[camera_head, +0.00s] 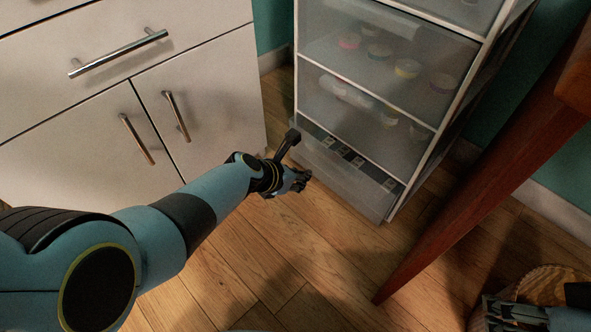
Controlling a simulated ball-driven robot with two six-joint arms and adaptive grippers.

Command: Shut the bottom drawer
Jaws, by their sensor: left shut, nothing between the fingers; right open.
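The bottom drawer (342,185) is the lowest translucent front of a tall drawer unit. It stands out a little from the unit, and a row of small dark and pale items shows in the gap along its top. My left gripper (301,179) is shut and empty, in front of the left part of the drawer front. I cannot tell whether it touches the drawer. My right gripper (522,313) is partly in view at the lower right corner, open and away from the drawer.
Upper drawers (385,62) hold several round coloured items and look closed. A white cabinet (80,110) stands left. A slanted reddish wooden leg (470,205) is right of the unit. A woven basket (545,281) is at lower right. Wooden floor (320,250) in front is clear.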

